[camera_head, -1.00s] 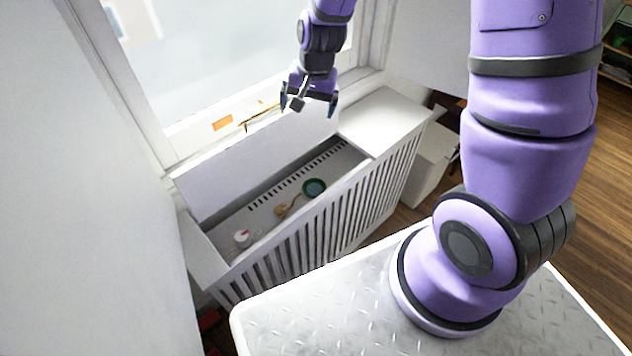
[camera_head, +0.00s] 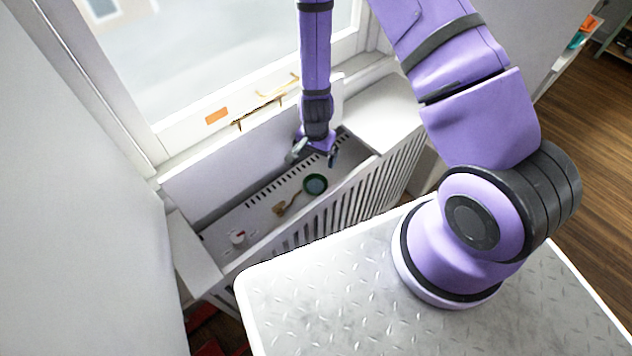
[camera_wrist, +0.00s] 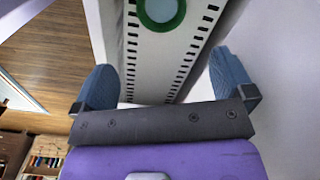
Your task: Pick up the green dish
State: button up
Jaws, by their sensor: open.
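The green dish (camera_head: 315,184) is a small round dish with a green rim. It lies on the recessed grey shelf inside the white radiator cover. It also shows at the top edge of the wrist view (camera_wrist: 160,8), partly cut off, with a pale blue-grey middle. My gripper (camera_head: 316,152) is above and behind the dish, near the back of the recess, apart from it. In the wrist view its two blue fingers (camera_wrist: 168,85) are spread wide with nothing between them.
A wooden brush-like item (camera_head: 287,205) lies left of the dish. A small white and red item (camera_head: 237,237) stands farther left on the shelf. The slatted front (camera_head: 300,228) and raised back panel (camera_head: 225,165) bound the recess. The window stands behind.

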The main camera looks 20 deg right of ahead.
aim_at(315, 186)
notch_tip(315, 186, down, 15)
jog(key=shift+w+f, duration=0.15)
dwell(0.8)
jog(key=c, duration=0.8)
